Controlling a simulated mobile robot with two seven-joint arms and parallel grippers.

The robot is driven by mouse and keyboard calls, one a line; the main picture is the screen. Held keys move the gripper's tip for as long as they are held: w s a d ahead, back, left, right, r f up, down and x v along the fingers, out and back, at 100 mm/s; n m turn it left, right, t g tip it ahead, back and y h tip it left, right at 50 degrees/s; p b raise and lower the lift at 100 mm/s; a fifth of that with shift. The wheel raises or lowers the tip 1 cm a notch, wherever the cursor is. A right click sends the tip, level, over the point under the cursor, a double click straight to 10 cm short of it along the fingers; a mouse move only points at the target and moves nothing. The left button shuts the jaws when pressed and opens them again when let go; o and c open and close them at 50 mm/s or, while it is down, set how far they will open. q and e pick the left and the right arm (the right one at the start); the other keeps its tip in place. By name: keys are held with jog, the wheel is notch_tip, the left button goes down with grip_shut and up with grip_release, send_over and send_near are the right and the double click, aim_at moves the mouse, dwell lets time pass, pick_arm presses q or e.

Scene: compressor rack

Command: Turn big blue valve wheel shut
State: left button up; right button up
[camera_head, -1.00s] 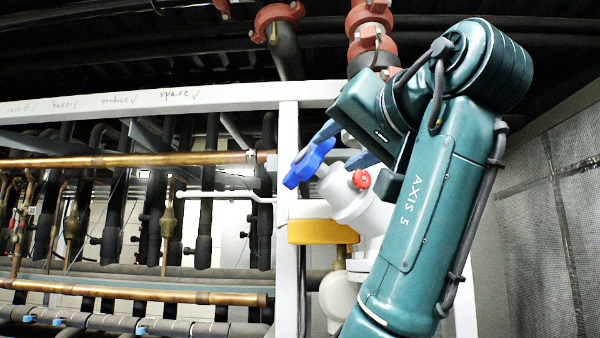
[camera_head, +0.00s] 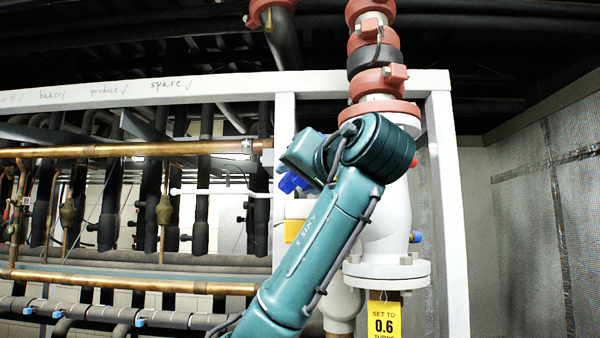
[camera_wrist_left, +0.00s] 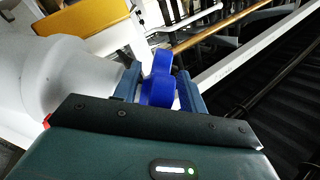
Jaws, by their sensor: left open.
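The big blue valve wheel (camera_head: 290,182) shows only in part in the head view, left of my teal left arm, which covers the rest. In the left wrist view the wheel (camera_wrist_left: 158,92) sits between the two teal fingers of my left gripper (camera_wrist_left: 162,80). The fingers are open, one on each side of a blue lobe; I cannot tell whether they touch it. The pale valve body (camera_wrist_left: 70,75) is at the left of that view. My right gripper is in neither view.
A white frame post (camera_head: 284,130) stands beside the wheel. Copper pipes (camera_head: 130,149) run to the left. A large white valve body (camera_head: 388,225) with a yellow tag (camera_head: 384,318) stands right of my arm. A mesh-covered wall (camera_head: 540,200) is at the far right.

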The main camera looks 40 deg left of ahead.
pick_arm(q)
jog(key=shift+c, duration=0.5)
grip_shut()
jog(key=shift+a+f+t+b, duration=0.1)
jog(key=shift+f+t+b, duration=0.25)
jog(key=shift+b, duration=0.4)
jog(key=shift+m+t+b, duration=0.25)
jog(key=shift+m+b, duration=0.05)
jog(key=shift+b, duration=0.2)
jog(key=shift+a+t, duration=0.1)
jog(key=shift+t, duration=0.2)
jog(key=shift+r, duration=0.25)
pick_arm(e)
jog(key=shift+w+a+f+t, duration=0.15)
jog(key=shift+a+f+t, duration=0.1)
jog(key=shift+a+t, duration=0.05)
